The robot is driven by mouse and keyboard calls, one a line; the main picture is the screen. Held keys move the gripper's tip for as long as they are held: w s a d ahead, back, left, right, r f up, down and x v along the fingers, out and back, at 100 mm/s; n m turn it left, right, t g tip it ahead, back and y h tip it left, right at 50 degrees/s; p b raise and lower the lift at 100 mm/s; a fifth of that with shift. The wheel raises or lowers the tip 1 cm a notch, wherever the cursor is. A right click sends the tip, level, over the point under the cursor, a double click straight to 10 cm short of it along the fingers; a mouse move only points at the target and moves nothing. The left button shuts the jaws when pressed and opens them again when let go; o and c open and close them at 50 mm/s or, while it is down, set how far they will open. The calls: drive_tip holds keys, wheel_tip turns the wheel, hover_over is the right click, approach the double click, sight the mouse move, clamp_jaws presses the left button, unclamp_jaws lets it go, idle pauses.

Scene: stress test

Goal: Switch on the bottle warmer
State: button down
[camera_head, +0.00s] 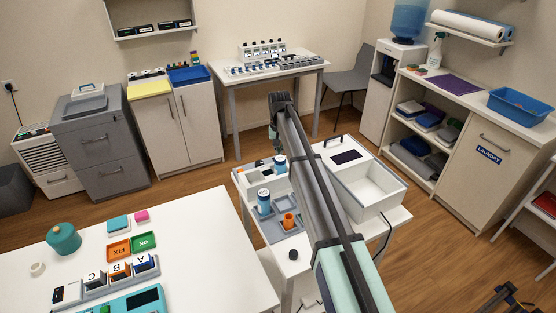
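A small white table in the middle carries a low white unit (258,178) with a dark display and a blue-and-white bottle (280,165) at its right end. This unit may be the bottle warmer, but I cannot read a label or make out its switch. My arm reaches across the table from the lower right and bends down at its far end. My gripper (276,146) seems to be just above that bottle, small and mostly hidden behind my arm. I cannot see its fingers clearly, whether they touch anything, or whether they hold anything.
On the same table are a grey tray (270,227) with a blue-and-white can (264,202) and an orange cup (289,221), and an open white box (398,196) at right. A white table (190,236) with blocks and a teal pot stands front left. Wooden floor lies between.

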drive_tip(key=shift+f+b, duration=0.45)
drive_tip(key=shift+f, duration=0.85)
idle(0.9)
drive_tip(key=shift+r+p, duration=1.7)
drive_tip(key=shift+r, duration=1.8)
